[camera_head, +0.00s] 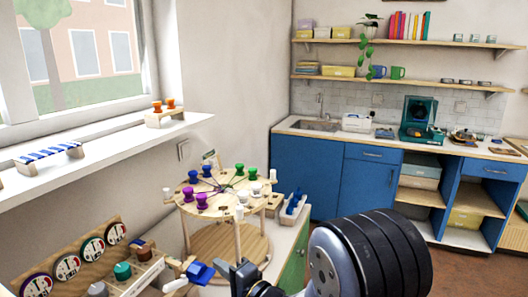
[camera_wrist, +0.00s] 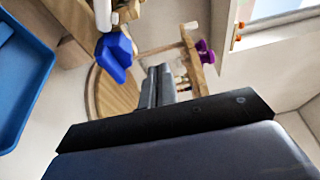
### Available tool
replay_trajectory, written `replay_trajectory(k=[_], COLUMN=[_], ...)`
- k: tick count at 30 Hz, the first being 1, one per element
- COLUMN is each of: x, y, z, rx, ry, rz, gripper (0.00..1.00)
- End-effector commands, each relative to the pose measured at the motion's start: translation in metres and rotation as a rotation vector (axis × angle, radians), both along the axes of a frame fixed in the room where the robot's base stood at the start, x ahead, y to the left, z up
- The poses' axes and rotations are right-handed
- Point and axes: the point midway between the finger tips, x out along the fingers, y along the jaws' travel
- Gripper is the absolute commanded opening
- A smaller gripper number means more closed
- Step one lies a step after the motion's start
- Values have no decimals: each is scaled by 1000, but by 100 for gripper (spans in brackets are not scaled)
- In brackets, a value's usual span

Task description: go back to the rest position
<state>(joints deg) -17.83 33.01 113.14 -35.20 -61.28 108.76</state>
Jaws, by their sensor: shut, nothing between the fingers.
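My gripper (camera_wrist: 158,86) is shut, with its two dark fingers together and nothing between them. In the head view it is partly visible at the bottom, left of my large dark wrist. A blue piece (camera_head: 200,272) lies just left of it; a blue piece also shows in the wrist view (camera_wrist: 115,55), left of the fingertips and apart from them. A round wooden bead board (camera_head: 222,186) on posts stands beyond the gripper, with purple, blue, green and white pegs around its top.
A slanted wooden rack (camera_head: 75,262) with round dials stands at lower left. A blue tray (camera_wrist: 22,85) is at the left of the wrist view. Blue cabinets (camera_head: 305,180) line the back; floor shows at right.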

Motion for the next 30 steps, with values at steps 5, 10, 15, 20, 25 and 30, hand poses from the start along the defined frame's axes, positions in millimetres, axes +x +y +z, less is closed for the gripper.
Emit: replay_trajectory(k=[5,10,15,20,25,30], x=[-11,-13,-13,-12,-9,-5], y=[-13,-14,-14,-14,-16,-20], z=[0,0,0,2,17,42], rx=[-1,0,0,-1,-9,-24], ry=[-1,0,0,-4,-37,-90], rz=[-1,0,0,-2,-23,-63], gripper=[0,0,0,0,0,0])
